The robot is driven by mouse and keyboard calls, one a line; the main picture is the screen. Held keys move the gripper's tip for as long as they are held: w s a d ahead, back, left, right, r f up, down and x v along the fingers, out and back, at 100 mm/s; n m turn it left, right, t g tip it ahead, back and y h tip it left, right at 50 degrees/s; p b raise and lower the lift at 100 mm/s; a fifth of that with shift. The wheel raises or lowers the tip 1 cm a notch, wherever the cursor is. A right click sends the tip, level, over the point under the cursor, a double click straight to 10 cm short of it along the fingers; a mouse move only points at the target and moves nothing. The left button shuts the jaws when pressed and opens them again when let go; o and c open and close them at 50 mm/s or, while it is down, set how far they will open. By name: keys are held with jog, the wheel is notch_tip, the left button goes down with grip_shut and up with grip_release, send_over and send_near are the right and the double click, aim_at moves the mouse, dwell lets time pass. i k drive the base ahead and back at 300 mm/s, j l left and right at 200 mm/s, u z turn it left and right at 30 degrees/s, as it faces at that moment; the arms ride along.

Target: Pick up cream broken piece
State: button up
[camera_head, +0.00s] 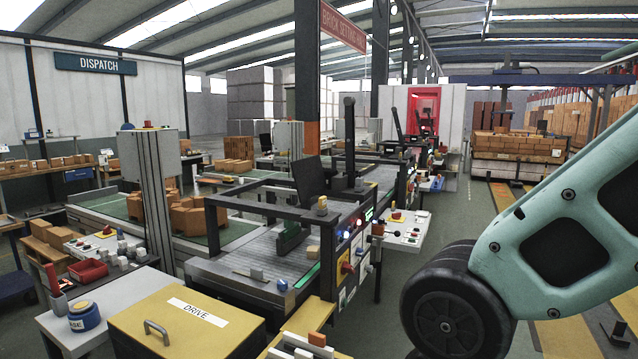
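I cannot tell for sure which thing is the cream broken piece. A small tan-cream block (313,253) sits on the near right part of the grey conveyor table (240,275), by a green strip. Several whitish pieces (297,341) lie close together at the bottom edge, beside a small orange block (317,339); their shapes are too small to tell if any is broken. My gripper is not in view. A teal and black arm link of mine fills the right side, well apart from these pieces.
A yellow box marked DRIVE (185,320) with a handle stands in the near foreground. A black frame (290,205) rises over the conveyor table. A white control panel (404,229) juts out on its right. Orange bricks (188,215) stand farther left. Grey floor right of the panel is open.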

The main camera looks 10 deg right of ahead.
aim_at(313, 251)
jog(key=k+j+z, duration=0.1)
jog(key=j, duration=0.35)
jog(key=k+j+z, duration=0.15)
jog(key=j, duration=0.25)
jog(key=k+j+z, duration=0.1)
jog(key=j, duration=0.3)
jog(key=k+j+z, duration=0.1)
jog(key=j, duration=0.3)
jog(key=k+j+z, duration=0.15)
jog(key=j, duration=0.25)
jog(key=i+j+z, duration=0.25)
jog(key=j, duration=0.75)
jog(key=k+j+z, duration=0.1)
jog(key=j+z, duration=0.15)
jog(key=j, duration=0.75)
jog(key=i+j, duration=0.35)
jog(key=i+j+z, duration=0.15)
jog(key=i+j, duration=0.2)
jog(key=j, duration=0.2)
